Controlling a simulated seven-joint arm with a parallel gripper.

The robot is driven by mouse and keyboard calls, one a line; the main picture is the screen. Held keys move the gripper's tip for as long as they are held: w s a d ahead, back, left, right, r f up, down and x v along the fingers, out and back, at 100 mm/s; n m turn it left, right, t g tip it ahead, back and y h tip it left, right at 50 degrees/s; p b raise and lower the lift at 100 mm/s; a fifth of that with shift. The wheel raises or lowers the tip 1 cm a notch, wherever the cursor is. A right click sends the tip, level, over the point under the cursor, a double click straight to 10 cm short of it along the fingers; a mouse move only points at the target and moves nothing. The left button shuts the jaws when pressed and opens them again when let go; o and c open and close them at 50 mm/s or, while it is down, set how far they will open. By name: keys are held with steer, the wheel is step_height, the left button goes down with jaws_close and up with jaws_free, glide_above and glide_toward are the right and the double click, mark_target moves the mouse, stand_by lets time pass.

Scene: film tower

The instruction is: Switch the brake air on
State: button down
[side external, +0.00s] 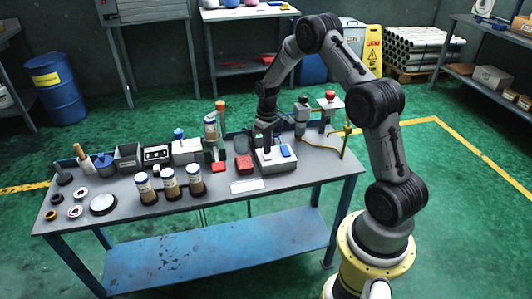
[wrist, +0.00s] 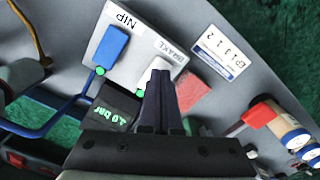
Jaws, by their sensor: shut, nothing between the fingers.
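A light grey switch box (side external: 275,165) stands near the right part of the bench. In the wrist view the box (wrist: 105,45) carries a blue rocker (wrist: 114,43) beside the label NIP and a white rocker (wrist: 151,69) beside a label that reads like BRAKE. My gripper (wrist: 160,74) is shut and empty, its fingertips over the white rocker and partly hiding it. Whether they touch it I cannot tell. In the side view my gripper (side external: 268,150) points down at the box. A green dot shows near each rocker.
A dark display (wrist: 115,108) with green digits and "bar" sits by the box. A red-lidded item (side external: 219,167) and jars (side external: 170,182) stand to the left. A red-topped post (side external: 330,96) stands at the right. A printed card (side external: 247,186) lies in front.

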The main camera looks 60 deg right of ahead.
steer(key=shift+r, duration=2.9)
steer(key=shift+a, duration=0.1)
step_height(320, 180, up, 4)
glide_above(267, 157)
steer(key=w+a, duration=0.2)
steer(key=a+r+n+t+h, duration=0.15)
steer(key=a+r, duration=0.25)
steer(key=r, duration=0.5)
steer(key=s+a+r+n+t, duration=0.25)
steer(key=s+a+r, duration=0.25)
steer(key=a+r, duration=0.4)
steer(key=s+a+r+t+y, duration=0.1)
steer(key=s+a+r, duration=0.2)
steer(key=s, duration=0.3)
steer(key=s+a+r+t, duration=0.1)
steer(key=s+a+r, duration=0.1)
steer(key=s+a, duration=0.3)
steer(key=s+f, duration=0.5)
steer(key=s, duration=0.6)
steer(key=shift+a+f+m, duration=0.2)
steer(key=shift+f+m, duration=0.15)
steer(key=shift+m, duration=0.05)
steer(key=shift+y, duration=0.25)
